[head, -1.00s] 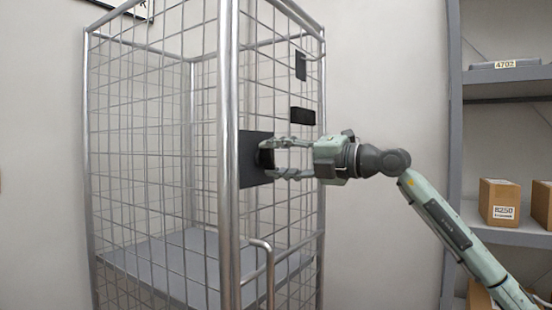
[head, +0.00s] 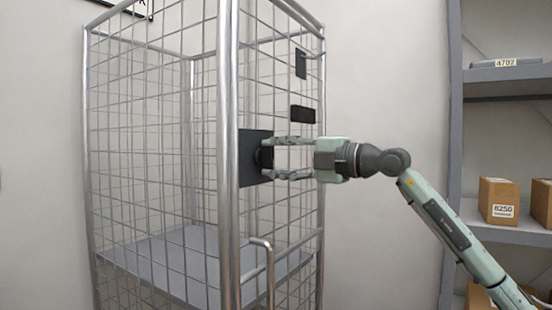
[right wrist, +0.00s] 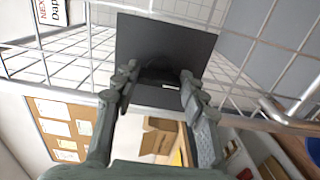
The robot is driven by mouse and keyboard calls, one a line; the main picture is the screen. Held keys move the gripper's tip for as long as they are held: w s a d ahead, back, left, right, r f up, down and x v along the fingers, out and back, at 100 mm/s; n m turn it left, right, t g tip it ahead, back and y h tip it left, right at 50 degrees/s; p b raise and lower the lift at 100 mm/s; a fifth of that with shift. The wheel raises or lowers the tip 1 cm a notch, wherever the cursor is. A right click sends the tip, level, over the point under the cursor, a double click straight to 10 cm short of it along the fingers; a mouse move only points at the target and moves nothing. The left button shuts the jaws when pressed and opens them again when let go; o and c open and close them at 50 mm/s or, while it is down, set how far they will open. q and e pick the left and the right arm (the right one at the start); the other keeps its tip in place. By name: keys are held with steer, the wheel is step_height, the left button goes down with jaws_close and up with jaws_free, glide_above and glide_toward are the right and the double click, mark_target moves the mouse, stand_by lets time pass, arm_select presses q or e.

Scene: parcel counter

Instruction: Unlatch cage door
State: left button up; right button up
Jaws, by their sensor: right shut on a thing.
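The wire roll cage (head: 229,150) stands left of centre in the head view. A dark square latch plate (head: 250,178) with a dark round knob (head: 263,157) sits on its right-hand mesh side, beside the front post. In the right wrist view the plate (right wrist: 165,35) is straight ahead, with the dark knob (right wrist: 158,70) low on it. My right gripper (head: 272,158) is shut on the knob, one finger above and one below it. Its fingertips hide part of the knob, and its turn angle is not clear. The mesh side looks closed against the post. My left gripper is out of view.
A tube handle (head: 268,262) sticks out below the plate. Two small dark plates (head: 302,115) are farther along the mesh. Grey shelving (head: 506,87) with cardboard boxes (head: 498,201) stands at the right. The wall between cage and shelving is bare.

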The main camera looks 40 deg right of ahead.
steer(key=o, duration=1.2)
steer(key=shift+c, duration=0.2)
steer(key=v, duration=1.2)
